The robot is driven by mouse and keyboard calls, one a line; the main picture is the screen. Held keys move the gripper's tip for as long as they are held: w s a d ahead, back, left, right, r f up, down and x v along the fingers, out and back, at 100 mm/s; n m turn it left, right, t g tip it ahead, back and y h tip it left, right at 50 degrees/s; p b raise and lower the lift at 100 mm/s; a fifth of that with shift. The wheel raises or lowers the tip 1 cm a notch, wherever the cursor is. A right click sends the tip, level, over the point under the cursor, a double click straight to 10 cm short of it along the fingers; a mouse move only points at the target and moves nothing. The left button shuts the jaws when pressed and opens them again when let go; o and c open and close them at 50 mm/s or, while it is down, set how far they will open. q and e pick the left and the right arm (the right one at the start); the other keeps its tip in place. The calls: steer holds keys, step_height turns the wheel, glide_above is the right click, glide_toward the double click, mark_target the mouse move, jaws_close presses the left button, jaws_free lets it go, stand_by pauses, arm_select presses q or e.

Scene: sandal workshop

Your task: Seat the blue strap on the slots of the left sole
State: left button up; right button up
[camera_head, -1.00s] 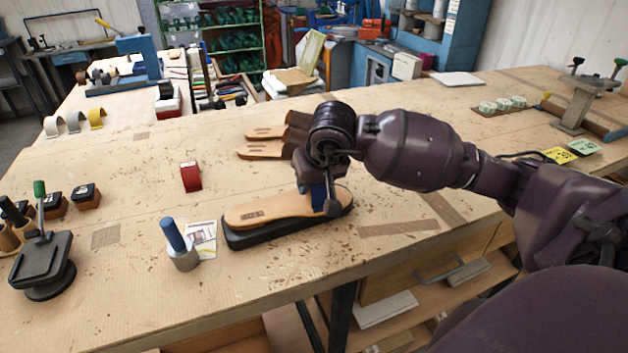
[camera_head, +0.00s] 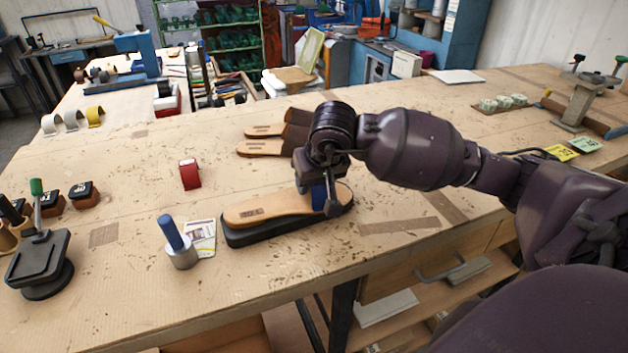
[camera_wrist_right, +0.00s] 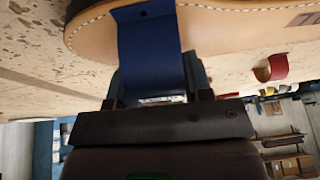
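The tan left sole (camera_head: 262,208) lies on a black pad (camera_head: 240,235) near the table's front edge. The blue strap (camera_head: 318,196) is at the sole's right end, partly hidden by my right gripper (camera_head: 328,203). In the right wrist view the blue strap (camera_wrist_right: 150,52) arches between the fingers, and its far end lies against the tan sole (camera_wrist_right: 235,28). The right gripper (camera_wrist_right: 155,88) is closed on the strap's sides. The strap's lower edges and the slots are hidden, so I cannot tell whether they are engaged. My left gripper is in neither view.
A blue-handled tool (camera_head: 176,243) stands beside the pad, next to a printed card (camera_head: 202,238). Brown sandals (camera_head: 262,148) lie behind my right gripper.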

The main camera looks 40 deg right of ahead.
steer(key=o, duration=0.4)
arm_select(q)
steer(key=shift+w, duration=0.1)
arm_select(e)
steer(key=shift+r, duration=0.2)
steer(key=v, duration=0.4)
steer(key=shift+s+r, duration=0.1)
steer(key=shift+r, duration=0.15)
steer(key=v, duration=0.5)
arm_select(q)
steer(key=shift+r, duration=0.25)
arm_select(e)
steer(key=shift+s+r, duration=0.25)
steer(key=shift+r, duration=0.15)
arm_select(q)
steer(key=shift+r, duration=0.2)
arm_select(e)
steer(key=shift+s, duration=0.1)
